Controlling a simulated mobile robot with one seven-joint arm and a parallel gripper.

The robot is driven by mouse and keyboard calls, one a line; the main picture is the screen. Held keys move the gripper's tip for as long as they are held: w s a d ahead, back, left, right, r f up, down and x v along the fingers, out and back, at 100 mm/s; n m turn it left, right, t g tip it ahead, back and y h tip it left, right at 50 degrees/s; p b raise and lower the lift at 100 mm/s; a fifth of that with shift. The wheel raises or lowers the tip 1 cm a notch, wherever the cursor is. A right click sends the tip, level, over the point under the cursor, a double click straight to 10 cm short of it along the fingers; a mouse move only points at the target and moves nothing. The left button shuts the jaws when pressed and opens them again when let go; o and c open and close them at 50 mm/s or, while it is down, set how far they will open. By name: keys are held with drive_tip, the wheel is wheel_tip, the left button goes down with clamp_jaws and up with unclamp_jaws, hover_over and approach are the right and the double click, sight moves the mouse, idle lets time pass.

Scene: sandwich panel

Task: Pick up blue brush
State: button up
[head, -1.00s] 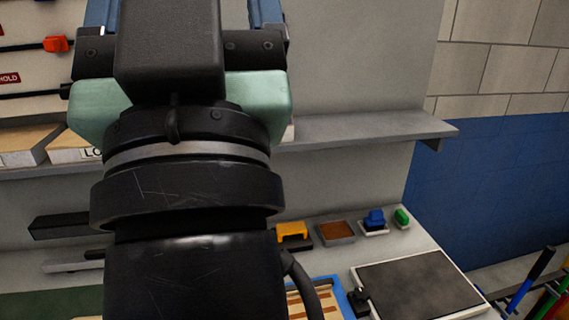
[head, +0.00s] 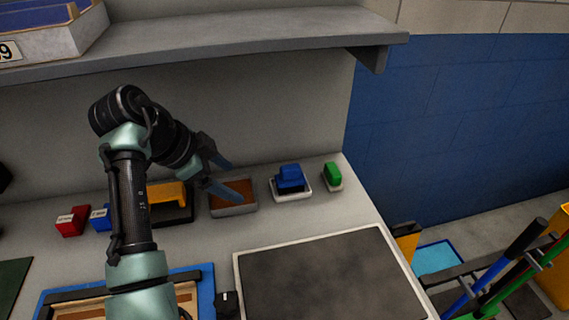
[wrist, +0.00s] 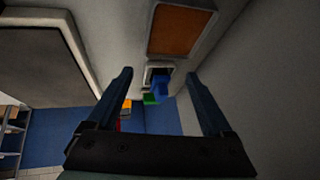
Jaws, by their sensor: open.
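The blue brush (head: 290,178) sits in a small white tray (head: 293,194) at the back of the counter, against the wall. My gripper (head: 234,182) is open and empty, left of the brush and above the brown-filled tray, with its fingers pointing right. In the wrist view the blue brush (wrist: 161,86) shows ahead, between my open fingers (wrist: 159,74) and apart from them. Its lower part lies against the white tray (wrist: 158,67).
A green brush (head: 333,174) stands right of the blue one. A dark framed panel (head: 330,280) lies in front. A grey shelf (head: 220,38) overhangs the back.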

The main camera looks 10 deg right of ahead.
sight(287, 169)
drive_tip(key=shift+s+a+f+g, duration=0.15)
drive_tip(key=shift+a+f+g, duration=0.15)
drive_tip(key=shift+f+g, duration=0.1)
drive_tip(key=shift+d+f+m, duration=0.1)
drive_tip(key=shift+d+m, duration=0.05)
drive_tip(key=shift+m, duration=0.15)
drive_tip(key=w+d, duration=0.1)
drive_tip(key=d, duration=0.2)
drive_tip(key=w+d, duration=0.1)
drive_tip(key=d, duration=0.3)
drive_tip(key=w+d, duration=0.1)
drive_tip(key=d, duration=0.3)
drive_tip(key=x, duration=0.5)
clamp_jaws()
